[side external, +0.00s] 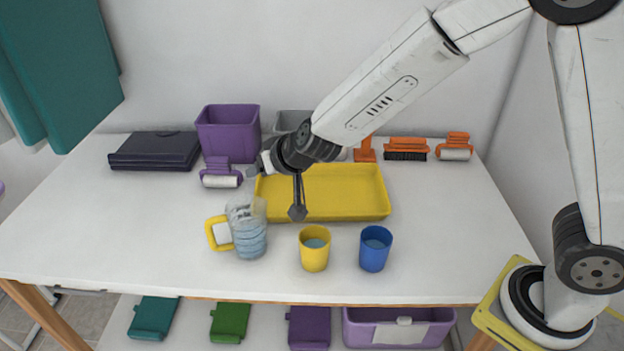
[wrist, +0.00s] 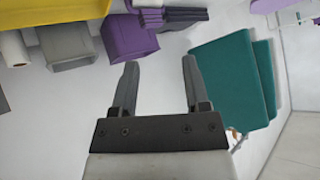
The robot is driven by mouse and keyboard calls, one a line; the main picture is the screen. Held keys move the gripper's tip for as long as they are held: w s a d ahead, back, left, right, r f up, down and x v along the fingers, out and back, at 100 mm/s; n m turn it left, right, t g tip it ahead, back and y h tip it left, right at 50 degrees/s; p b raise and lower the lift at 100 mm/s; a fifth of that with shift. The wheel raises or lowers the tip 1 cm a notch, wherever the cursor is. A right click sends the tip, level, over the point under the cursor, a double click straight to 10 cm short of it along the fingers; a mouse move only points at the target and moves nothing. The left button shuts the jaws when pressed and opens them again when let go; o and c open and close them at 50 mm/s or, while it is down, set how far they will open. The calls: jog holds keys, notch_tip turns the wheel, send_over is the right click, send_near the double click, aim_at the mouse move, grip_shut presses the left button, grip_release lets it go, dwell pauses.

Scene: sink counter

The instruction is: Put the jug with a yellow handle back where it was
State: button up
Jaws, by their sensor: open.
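The clear jug with a yellow handle (side external: 249,236) stands upright on the white table, left of a yellow cup (side external: 314,252). Its handle points left, and it holds bluish liquid. A blue cup (side external: 374,252) stands to the right; both cups have liquid in them. My gripper (wrist: 160,62) is open and empty in the wrist view, its two dark fingers apart. In the side view it is raised behind the jug, near the left end of the yellow tray, apart from the jug. The jug is not in the wrist view.
The yellow tray (side external: 350,213) lies empty behind the cups. A purple bin (side external: 228,134), a partly hidden grey bin (side external: 292,121), a dark folded case (side external: 155,150), a purple roller (side external: 221,178) and orange brushes (side external: 407,148) line the back. The table's left front is clear.

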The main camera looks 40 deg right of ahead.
jog(key=s+d+f+g, duration=0.1)
jog(key=s+d+g, duration=0.1)
jog(key=s+d, duration=0.2)
jog(key=s+d+f+n+g, duration=0.1)
jog(key=s+d, duration=0.4)
jog(key=s, duration=0.5)
jog(key=s+d+f+n+g+h, duration=0.1)
jog(key=s+d+f+g, duration=0.2)
jog(key=s, duration=0.4)
jog(key=shift+s+d+g, duration=0.2)
jog(key=shift+d+g, duration=0.4)
jog(key=shift+d, duration=0.55)
